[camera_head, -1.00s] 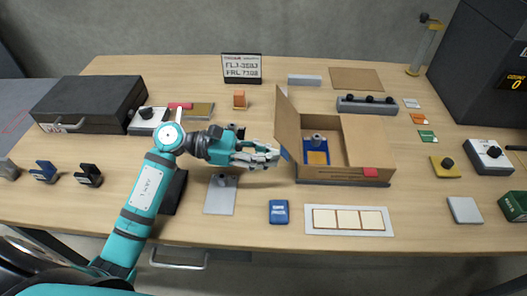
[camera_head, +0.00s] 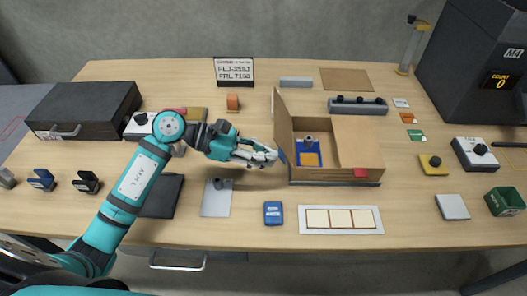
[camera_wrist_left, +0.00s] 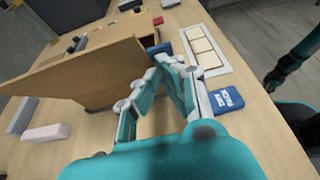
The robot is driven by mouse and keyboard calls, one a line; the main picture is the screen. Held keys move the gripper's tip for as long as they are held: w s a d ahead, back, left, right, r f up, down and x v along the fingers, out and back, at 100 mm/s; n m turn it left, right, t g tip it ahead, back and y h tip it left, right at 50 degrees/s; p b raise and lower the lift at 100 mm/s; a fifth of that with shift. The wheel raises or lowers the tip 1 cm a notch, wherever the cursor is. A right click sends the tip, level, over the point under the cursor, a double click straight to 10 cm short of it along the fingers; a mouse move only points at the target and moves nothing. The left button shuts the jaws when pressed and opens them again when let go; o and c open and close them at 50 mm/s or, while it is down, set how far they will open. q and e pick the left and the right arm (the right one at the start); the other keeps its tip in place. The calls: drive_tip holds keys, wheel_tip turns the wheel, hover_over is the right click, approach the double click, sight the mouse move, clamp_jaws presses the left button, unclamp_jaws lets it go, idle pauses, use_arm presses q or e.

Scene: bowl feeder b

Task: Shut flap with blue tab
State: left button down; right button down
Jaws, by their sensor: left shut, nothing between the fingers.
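An open cardboard box (camera_head: 330,174) stands right of centre in the head view. Its left flap (camera_head: 281,115) stands up, and a blue tab (camera_head: 283,157) shows at the flap's near edge. The right flap (camera_head: 357,140) lies shut, with a red tab (camera_head: 361,173). My left gripper (camera_head: 273,156) is shut and empty, its tips close to the outer side of the flap by the blue tab. I cannot tell if they touch. In the left wrist view the flap (camera_wrist_left: 80,72) rises beyond the fingers (camera_wrist_left: 162,68), with blue at their tips. My right gripper is not in view.
Inside the box lies a blue item with an orange pad (camera_head: 310,159). A blue pack (camera_head: 273,213) and a white tray with three tiles (camera_head: 308,231) lie in front. A grey bar (camera_head: 296,82) lies behind.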

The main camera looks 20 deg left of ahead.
sight(284, 154)
use_arm(q)
drive_tip(key=d+r+y+p, duration=0.1)
drive_tip(key=y+p, duration=0.1)
drive_tip(key=d+r+g+y+p, duration=0.1)
drive_tip(key=r+y+p, duration=0.1)
drive_tip(key=shift+w+d+p, duration=0.25)
drive_tip(key=shift+w+p, duration=0.05)
drive_tip(key=shift+w, duration=0.1)
drive_tip(key=shift+w+d+r+g+y+p, duration=0.15)
drive_tip(key=shift+d+y+p, duration=0.15)
drive_tip(key=shift+y, duration=0.25)
drive_tip(key=shift+w+d+r+g+y+p, duration=0.1)
drive_tip(key=shift+d+g+y+p, duration=0.15)
drive_tip(key=shift+y, duration=0.3)
drive_tip(key=w+d+f+y+b, duration=0.1)
drive_tip(key=d+b, duration=0.2)
drive_tip(key=b, duration=0.1)
drive_tip(key=d+f+y+b, duration=0.2)
drive_tip(key=d+b, duration=0.1)
drive_tip(key=w+d+f+g+y+b, duration=0.1)
drive_tip(key=d+b, duration=0.3)
drive_tip(key=shift+w+f+b, duration=0.2)
drive_tip(key=shift+w+b, duration=0.1)
drive_tip(key=shift+f+g+y, duration=0.25)
drive_tip(key=shift+g+y, duration=0.05)
drive_tip(key=shift+y, duration=0.2)
